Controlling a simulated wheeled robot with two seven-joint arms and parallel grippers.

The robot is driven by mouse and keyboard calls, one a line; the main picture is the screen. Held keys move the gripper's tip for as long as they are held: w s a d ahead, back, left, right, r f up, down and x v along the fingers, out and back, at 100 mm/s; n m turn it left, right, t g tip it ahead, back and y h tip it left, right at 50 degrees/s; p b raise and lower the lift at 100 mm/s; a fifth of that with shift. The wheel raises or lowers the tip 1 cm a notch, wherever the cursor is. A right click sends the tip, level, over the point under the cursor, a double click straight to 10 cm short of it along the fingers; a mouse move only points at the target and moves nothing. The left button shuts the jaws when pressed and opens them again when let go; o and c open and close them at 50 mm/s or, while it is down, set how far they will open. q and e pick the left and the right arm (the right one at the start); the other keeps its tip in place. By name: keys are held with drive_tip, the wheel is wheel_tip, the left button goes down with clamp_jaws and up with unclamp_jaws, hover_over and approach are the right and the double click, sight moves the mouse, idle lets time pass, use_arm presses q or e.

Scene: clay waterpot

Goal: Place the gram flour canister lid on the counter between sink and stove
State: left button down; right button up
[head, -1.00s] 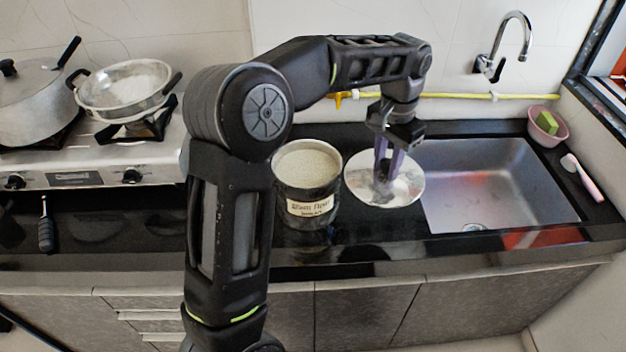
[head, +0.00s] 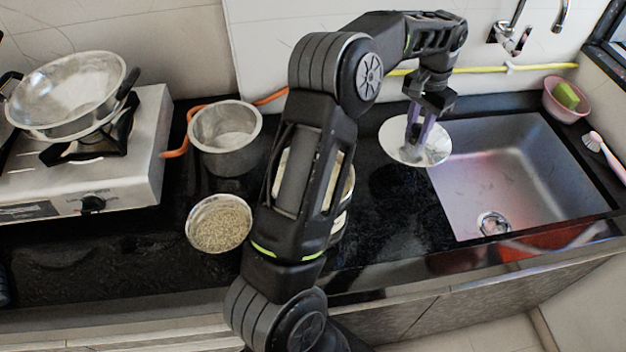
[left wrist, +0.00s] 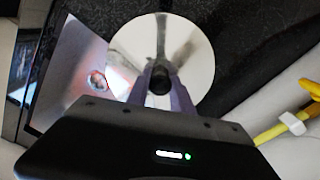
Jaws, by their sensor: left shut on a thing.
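The gram flour canister lid (head: 395,138) is a round, shiny metal disc at the left edge of the sink (head: 520,165). My left gripper (head: 415,138) points down at it and is shut on its knob. In the left wrist view, the lid (left wrist: 192,48) lies beyond the fingers (left wrist: 160,82), with the dark knob between them. I cannot tell whether the lid touches the black counter (head: 385,225). The gram flour canister (head: 347,188) is mostly hidden behind my left arm. The stove (head: 130,175) is at the left. My right gripper is not in view.
A metal pot (head: 225,155) and a bowl of grain (head: 218,225) stand between stove and canister. A pan (head: 65,90) sits on the stove. A pink bowl (head: 565,103) and a brush (head: 605,155) are right of the sink. Counter between canister and sink is clear.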

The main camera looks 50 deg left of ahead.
use_arm(q)
drive_tip(key=s+a+f+m+b, duration=0.1)
drive_tip(key=s+a+m, duration=0.1)
drive_tip(key=a, duration=0.5)
drive_tip(key=s+a+f+m+b, duration=0.1)
drive_tip(key=a+m, duration=0.2)
drive_tip(key=a, duration=0.5)
drive_tip(key=shift+s+a+b, duration=0.15)
drive_tip(key=shift+s+b, duration=0.2)
drive_tip(key=shift+s, duration=0.05)
drive_tip(key=s+d+f, duration=0.1)
drive_tip(key=s+d, duration=0.2)
drive_tip(key=d, duration=0.2)
drive_tip(key=s+d+f+p, duration=0.1)
drive_tip(key=s+d, duration=0.2)
drive_tip(key=d, duration=0.3)
drive_tip(key=s+d+p, duration=0.1)
drive_tip(key=s+d, duration=0.2)
drive_tip(key=d, duration=0.3)
drive_tip(key=shift+s+d+f, duration=0.2)
drive_tip(key=shift+f, duration=0.35)
